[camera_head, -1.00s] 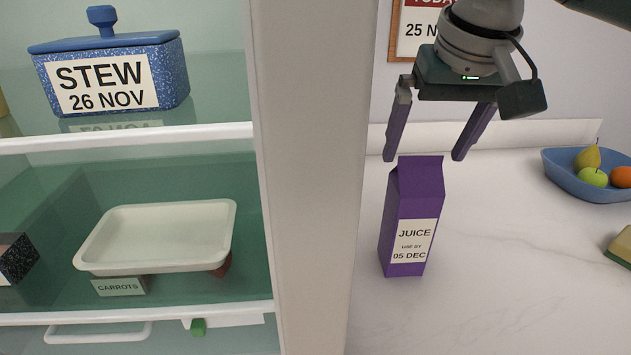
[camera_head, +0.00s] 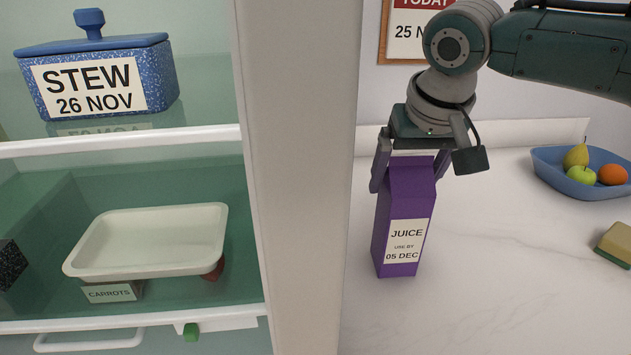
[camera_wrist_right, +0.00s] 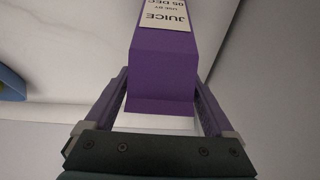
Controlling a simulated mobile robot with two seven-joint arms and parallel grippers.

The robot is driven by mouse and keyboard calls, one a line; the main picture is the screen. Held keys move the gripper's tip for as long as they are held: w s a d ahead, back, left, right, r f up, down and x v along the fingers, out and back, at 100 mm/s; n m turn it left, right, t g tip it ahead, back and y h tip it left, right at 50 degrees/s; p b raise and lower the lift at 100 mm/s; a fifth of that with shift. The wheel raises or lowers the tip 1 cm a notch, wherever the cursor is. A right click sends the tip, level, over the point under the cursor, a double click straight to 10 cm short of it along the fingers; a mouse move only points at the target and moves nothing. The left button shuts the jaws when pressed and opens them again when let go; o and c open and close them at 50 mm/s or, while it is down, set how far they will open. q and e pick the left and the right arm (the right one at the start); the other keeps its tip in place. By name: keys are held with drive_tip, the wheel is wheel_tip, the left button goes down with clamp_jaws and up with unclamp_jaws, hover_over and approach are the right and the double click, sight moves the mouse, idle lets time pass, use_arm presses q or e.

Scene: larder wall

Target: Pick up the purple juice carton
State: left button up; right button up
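The purple juice carton (camera_head: 399,242) stands upright on the white counter, its label reading "JUICE, use by 05 DEC" facing the head camera. My right gripper (camera_head: 408,184) is above it, pointing down, with one finger on each side of the carton's top. In the right wrist view, the carton (camera_wrist_right: 162,75) lies between the two fingers (camera_wrist_right: 161,78). The fingers look open, with only narrow gaps to the carton; I cannot tell whether either touches it. The far finger is partly hidden by the carton and wrist parts. My left gripper is not in view.
A fridge wall (camera_head: 298,200) rises left of the carton. Its shelves hold a blue stew pot (camera_head: 110,75) and a white tray (camera_head: 150,240). A blue fruit bowl (camera_head: 575,182) and a sponge (camera_head: 615,243) lie to the right. The counter between is clear.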

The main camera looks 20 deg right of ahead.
clamp_jaws()
idle(0.5)
